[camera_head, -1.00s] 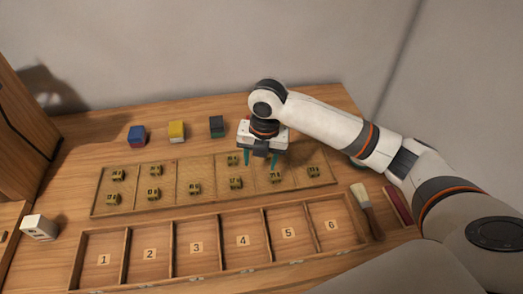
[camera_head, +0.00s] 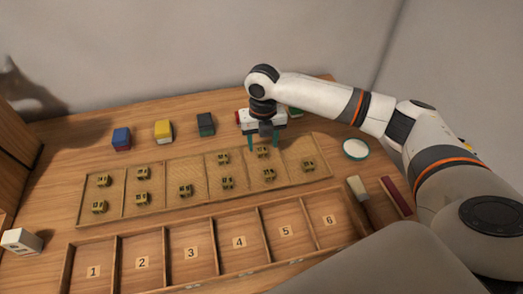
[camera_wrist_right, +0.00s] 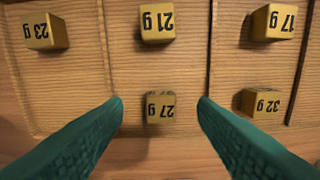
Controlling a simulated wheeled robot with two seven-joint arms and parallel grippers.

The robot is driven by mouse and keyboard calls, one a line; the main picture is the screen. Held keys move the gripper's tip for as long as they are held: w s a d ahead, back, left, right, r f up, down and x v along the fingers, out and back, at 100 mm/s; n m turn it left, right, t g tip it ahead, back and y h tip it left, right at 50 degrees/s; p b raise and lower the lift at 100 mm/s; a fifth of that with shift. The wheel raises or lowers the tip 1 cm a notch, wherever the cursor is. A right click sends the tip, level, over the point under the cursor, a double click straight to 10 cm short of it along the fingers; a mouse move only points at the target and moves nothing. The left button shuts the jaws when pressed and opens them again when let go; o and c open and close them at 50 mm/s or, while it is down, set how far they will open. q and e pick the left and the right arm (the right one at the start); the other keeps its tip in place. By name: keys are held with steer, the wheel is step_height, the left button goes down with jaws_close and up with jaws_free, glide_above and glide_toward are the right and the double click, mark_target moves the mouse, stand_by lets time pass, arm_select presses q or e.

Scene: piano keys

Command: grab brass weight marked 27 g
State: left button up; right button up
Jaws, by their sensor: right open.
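The brass weight marked 27 g (camera_wrist_right: 160,107) is a small brass cube in the right wrist view, between and just beyond my two teal fingertips. In the head view, a brass weight (camera_head: 262,153) at that place sits in the back row of the wooden tray (camera_head: 205,170), just below my right gripper (camera_head: 263,141). My right gripper is open and empty, its fingers (camera_wrist_right: 159,101) apart to either side of the weight. I cannot tell how high the fingertips are above it. My left gripper is not in view.
Nearby weights read 21 g (camera_wrist_right: 158,27), 32 g (camera_wrist_right: 261,103), 17 g (camera_wrist_right: 273,22) and 23 g (camera_wrist_right: 44,31). A numbered compartment box (camera_head: 168,262) lies in front. Blue (camera_head: 121,139), yellow (camera_head: 163,131) and dark (camera_head: 206,124) blocks stand behind. A round dish (camera_head: 356,149) and brush (camera_head: 361,198) are right.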

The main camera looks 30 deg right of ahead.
mark_target(262, 152)
step_height(262, 152, down, 4)
steer(key=shift+r, duration=0.15)
steer(key=c, duration=1)
